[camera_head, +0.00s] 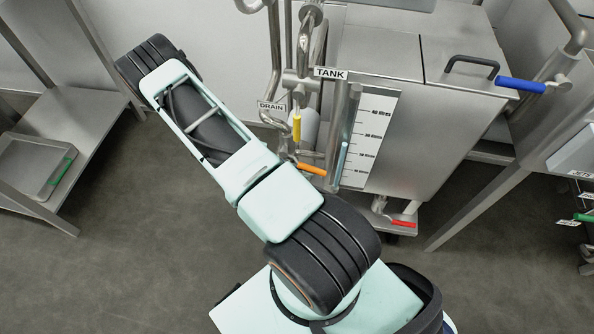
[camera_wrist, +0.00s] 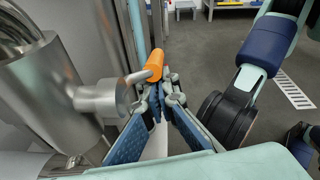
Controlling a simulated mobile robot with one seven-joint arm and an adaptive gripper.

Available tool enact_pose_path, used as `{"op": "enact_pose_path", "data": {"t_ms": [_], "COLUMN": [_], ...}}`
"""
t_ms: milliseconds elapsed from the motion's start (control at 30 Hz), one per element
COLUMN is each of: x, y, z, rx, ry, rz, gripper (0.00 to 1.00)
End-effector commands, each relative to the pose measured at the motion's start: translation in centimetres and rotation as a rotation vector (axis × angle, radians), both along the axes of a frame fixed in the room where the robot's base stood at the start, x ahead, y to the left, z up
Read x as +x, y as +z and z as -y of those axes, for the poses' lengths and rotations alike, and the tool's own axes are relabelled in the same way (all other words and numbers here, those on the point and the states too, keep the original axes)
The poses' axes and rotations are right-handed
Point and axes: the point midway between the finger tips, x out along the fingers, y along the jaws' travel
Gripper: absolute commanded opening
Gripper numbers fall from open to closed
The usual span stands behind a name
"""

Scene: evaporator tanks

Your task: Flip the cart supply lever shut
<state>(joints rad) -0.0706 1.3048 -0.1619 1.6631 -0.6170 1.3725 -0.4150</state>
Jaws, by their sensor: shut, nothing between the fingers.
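A lever with an orange grip (camera_wrist: 154,65) sticks out from a steel valve body (camera_wrist: 97,98) in the wrist view. My gripper (camera_wrist: 163,90) is shut and empty, its fingertips close by the orange grip. I cannot tell whether they touch it. In the head view an orange lever (camera_head: 312,169) lies nearly level beside the tank cart (camera_head: 425,135), below a yellow lever (camera_head: 297,128). No readable label names a cart supply lever. My gripper does not show in the head view.
TANK (camera_head: 330,74) and DRAIN (camera_head: 271,106) labels mark the pipes. A blue lever (camera_head: 521,85) stands at the right and a red lever (camera_head: 403,223) is low on the cart. A steel shelf (camera_head: 75,125) is at the left. Bare floor (camera_head: 130,240) lies between.

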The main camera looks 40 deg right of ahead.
Motion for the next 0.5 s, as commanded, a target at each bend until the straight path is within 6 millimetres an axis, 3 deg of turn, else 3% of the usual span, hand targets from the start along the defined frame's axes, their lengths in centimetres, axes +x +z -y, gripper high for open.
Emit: {"op": "enact_pose_path", "data": {"t_ms": [167, 500], "x": [-0.5, -0.7], "y": [0.6, 1.6], "z": [0.3, 0.6], "rx": [-0.080, -0.082], "ry": [0.002, 0.000], "rz": [-0.102, -0.105], "gripper": [0.00, 0.00]}}
